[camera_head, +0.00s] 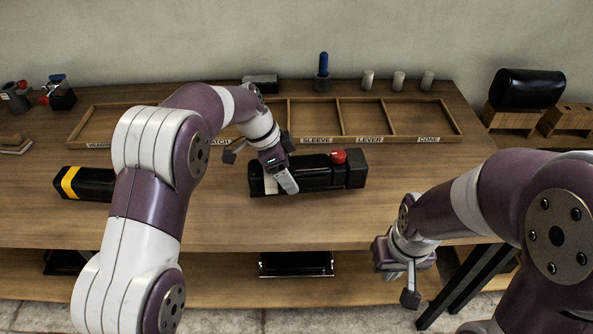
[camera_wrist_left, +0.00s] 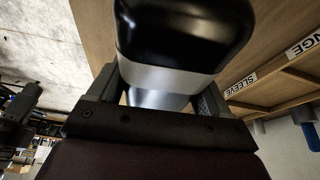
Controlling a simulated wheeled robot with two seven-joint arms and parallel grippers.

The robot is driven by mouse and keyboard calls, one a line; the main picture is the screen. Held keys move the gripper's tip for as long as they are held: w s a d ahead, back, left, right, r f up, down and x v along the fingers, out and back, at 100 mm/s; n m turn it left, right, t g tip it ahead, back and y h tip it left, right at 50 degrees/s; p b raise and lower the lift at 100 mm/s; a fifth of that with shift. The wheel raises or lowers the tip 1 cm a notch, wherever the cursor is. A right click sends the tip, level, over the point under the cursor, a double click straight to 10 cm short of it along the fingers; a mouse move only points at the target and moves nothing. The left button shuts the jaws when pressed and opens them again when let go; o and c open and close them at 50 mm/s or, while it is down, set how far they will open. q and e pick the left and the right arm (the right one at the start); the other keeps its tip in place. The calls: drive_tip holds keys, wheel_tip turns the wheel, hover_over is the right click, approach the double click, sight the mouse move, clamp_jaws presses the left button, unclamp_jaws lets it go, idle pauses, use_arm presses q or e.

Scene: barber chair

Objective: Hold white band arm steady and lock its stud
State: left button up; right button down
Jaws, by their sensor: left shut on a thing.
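The white band arm (camera_head: 318,172) is a black padded bar lying across the middle of the table, with a white band near its left end. A red stud (camera_head: 338,156) stands on top towards its right end. My left gripper (camera_head: 284,178) comes down over the banded end and is shut on it. In the left wrist view the jaws (camera_wrist_left: 155,100) straddle the black arm at its white band (camera_wrist_left: 175,80). My right gripper (camera_head: 405,275) hangs in front of the table's front edge, away from the arm; its finger gap is not clear.
A yellow-banded black arm (camera_head: 85,184) lies at left. Behind is a wooden divided tray (camera_head: 375,138) with labelled compartments, a blue-handled tool (camera_head: 323,70) and several small cylinders (camera_head: 398,81). A black roll (camera_head: 527,88) sits on wooden blocks at right. The table's right front is clear.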

use_arm(q)
drive_tip(key=shift+w+a+f, duration=0.3)
drive_tip(key=shift+a+f, duration=0.25)
drive_tip(key=shift+a, duration=0.05)
drive_tip(key=shift+w+a+f, duration=0.35)
drive_tip(key=shift+a+f, duration=0.25)
drive_tip(key=shift+a, duration=0.05)
drive_tip(key=shift+w+a+f, duration=0.3)
drive_tip(key=shift+a+f, duration=0.25)
drive_tip(key=shift+a, duration=0.05)
drive_tip(key=shift+f+b, duration=0.65)
drive_tip(key=shift+b, duration=0.1)
